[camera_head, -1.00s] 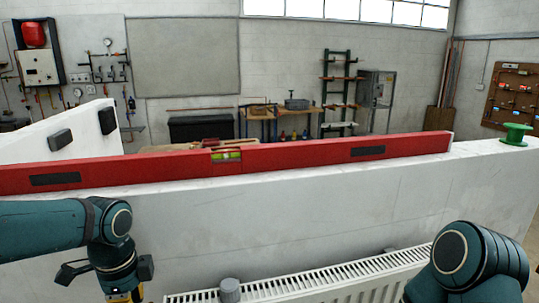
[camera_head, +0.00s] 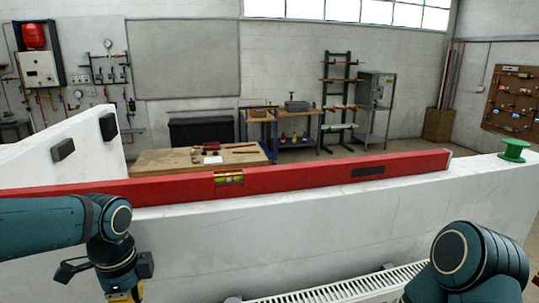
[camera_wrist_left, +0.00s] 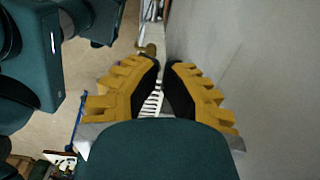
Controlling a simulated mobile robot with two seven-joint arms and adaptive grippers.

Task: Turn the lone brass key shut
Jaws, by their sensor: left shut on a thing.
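In the left wrist view the yellow fingers of my left gripper (camera_wrist_left: 163,72) point away with their dark pads close together. A small brass-coloured piece, which looks like the brass key (camera_wrist_left: 149,49), shows at the fingertips. The fingers hide most of what is between them, so I cannot tell how the key is turned. In the head view the left gripper hangs low on the left in front of the white wall, its fingertips cut off by the bottom edge. My right arm shows at bottom right, but its gripper is out of the picture.
A red spirit level (camera_head: 290,177) lies along the top of the white wall (camera_head: 330,225). A white radiator (camera_head: 330,285) stands in front of the wall at the bottom. A green spool (camera_head: 514,150) stands on the wall at right. A wooden workbench (camera_head: 170,160) is behind.

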